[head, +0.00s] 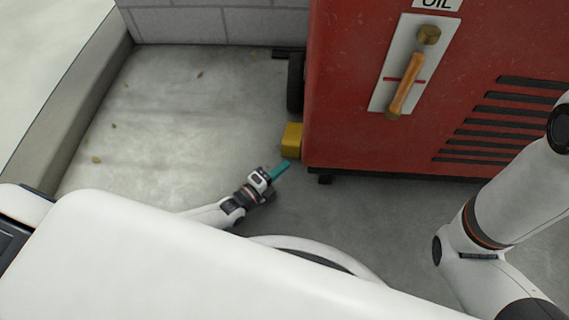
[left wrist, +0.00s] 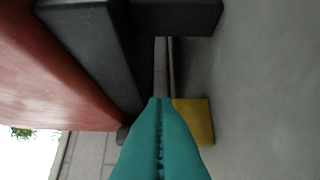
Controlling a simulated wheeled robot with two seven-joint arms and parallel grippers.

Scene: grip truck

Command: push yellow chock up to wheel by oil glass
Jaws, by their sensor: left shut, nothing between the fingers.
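The yellow chock (head: 291,140) lies on the concrete floor at the left side of the red machine. The dark wheel (head: 295,82) stands beyond it along that side, with a small gap seeming to show between them. The oil glass (head: 405,85), an amber tube on a pale plate, is on the machine's front. My left gripper (head: 280,169) has teal fingers, shut and empty, low by the chock's near side. In the left wrist view the fingers (left wrist: 160,103) partly cover the chock (left wrist: 197,118); contact cannot be told. My right gripper is out of view.
The red machine (head: 400,140) has a dark base rail (left wrist: 95,45) close beside my left fingers. A grey block wall (head: 220,22) stands behind, and a concrete kerb (head: 85,115) runs along the left.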

